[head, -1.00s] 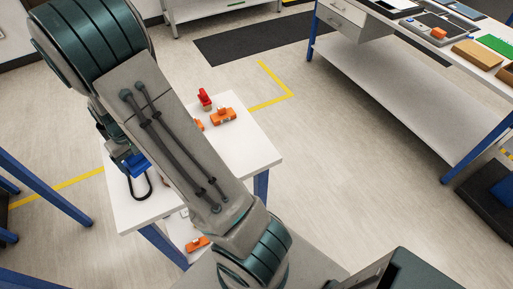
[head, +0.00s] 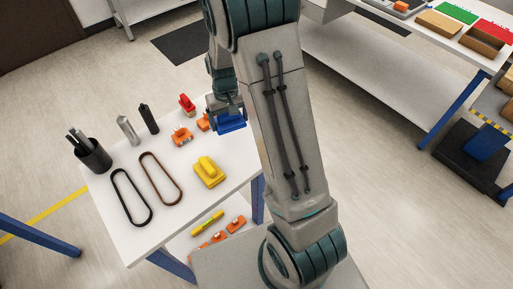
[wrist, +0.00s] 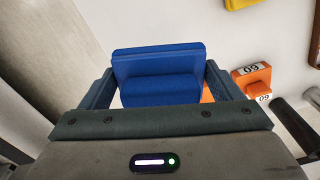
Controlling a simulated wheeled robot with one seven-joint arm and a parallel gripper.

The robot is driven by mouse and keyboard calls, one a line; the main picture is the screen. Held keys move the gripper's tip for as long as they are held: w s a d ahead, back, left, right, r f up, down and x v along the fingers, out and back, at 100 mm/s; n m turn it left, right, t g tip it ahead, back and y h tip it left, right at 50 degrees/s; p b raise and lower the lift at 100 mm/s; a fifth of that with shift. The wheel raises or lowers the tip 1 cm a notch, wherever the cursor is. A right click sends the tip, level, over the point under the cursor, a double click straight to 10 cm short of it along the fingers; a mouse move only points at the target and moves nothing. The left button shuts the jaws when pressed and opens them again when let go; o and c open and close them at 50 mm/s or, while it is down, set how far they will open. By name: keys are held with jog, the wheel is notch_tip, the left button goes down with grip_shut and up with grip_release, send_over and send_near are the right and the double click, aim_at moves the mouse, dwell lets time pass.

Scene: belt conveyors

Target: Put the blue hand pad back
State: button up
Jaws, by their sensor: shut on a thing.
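The blue hand pad (head: 231,122) is a flat blue block with a raised grip. In the head view it is at the right back corner of the small white table (head: 190,212), partly behind my arm. My gripper (head: 226,106) is shut on it from above. In the wrist view the pad (wrist: 157,62) sits between both fingers of my gripper (wrist: 160,85). Whether its underside touches the tabletop cannot be told.
Orange numbered blocks (head: 181,136) and a red-topped piece (head: 187,103) stand left of the pad. A yellow hand pad (head: 209,173), two belt loops (head: 131,197), a black cup (head: 92,154) and two upright pieces (head: 148,118) are also on the table.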

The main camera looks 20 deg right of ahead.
jog(key=s+d+r+n+b, duration=0.2)
jog(key=s+d+b, duration=0.2)
jog(key=s, duration=0.3)
jog(key=s+d+r+n+b, duration=0.1)
jog(key=s+d+r+b, duration=0.15)
jog(key=s+d, duration=0.4)
send_over(240, 153)
notch_tip(240, 153, down, 7)
jog(key=shift+f+p, duration=0.1)
jog(key=shift+p, duration=0.25)
jog(key=shift+f, duration=2)
